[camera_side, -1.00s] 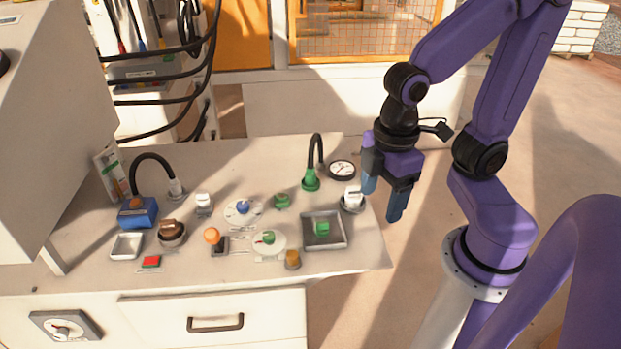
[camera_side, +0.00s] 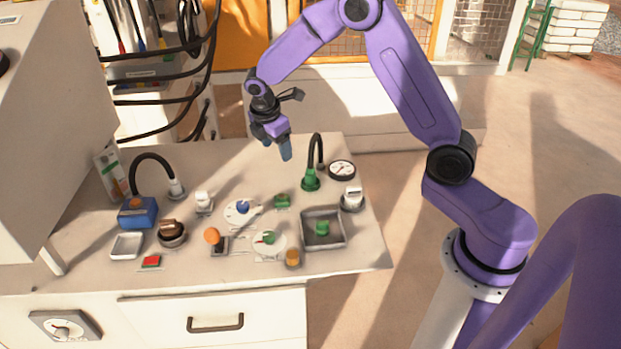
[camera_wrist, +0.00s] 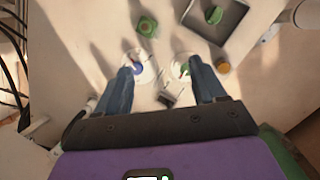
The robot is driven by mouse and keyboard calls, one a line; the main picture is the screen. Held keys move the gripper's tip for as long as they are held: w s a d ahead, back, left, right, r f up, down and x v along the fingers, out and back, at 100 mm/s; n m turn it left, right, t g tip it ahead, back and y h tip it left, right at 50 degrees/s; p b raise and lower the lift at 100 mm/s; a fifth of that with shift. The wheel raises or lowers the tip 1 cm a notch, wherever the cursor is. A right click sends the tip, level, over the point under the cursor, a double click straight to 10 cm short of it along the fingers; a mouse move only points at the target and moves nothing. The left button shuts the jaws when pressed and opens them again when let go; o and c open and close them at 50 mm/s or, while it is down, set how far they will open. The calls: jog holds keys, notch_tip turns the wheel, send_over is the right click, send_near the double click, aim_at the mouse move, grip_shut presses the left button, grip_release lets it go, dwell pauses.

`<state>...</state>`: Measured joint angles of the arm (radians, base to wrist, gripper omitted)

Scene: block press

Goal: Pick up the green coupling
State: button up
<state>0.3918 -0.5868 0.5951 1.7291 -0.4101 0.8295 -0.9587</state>
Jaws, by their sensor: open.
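The green coupling (camera_side: 310,182) stands upright on the bench at the back right in the side view, at the lower end of a black curved hose (camera_side: 318,148). It cannot be made out in the wrist view. My gripper (camera_side: 275,150) is open and empty, raised above the back of the bench, left of the hose and apart from it. In the wrist view its two blue fingers (camera_wrist: 160,66) are spread wide with nothing between them.
A green block (camera_side: 282,201) sits in front of the coupling; it also shows in the wrist view (camera_wrist: 147,26). A grey tray (camera_side: 341,241) holds another green piece. A round gauge (camera_side: 341,169) and white-topped part (camera_side: 352,196) stand right of the coupling.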

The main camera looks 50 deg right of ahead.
jog(key=n+g+h, duration=0.1)
jog(key=n, duration=0.1)
send_near(309, 168)
jog(key=x, duration=0.6)
jog(key=shift+s+a+f, duration=0.1)
jog(key=shift+a+f, duration=0.1)
jog(key=shift+f, duration=0.2)
jog(key=shift+d+x, duration=0.15)
jog(key=shift+x, duration=1.25)
jog(key=shift+d+x, duration=0.1)
jog(key=shift+x, duration=1.3)
jog(key=shift+r, duration=0.15)
jog(key=c, duration=1.2)
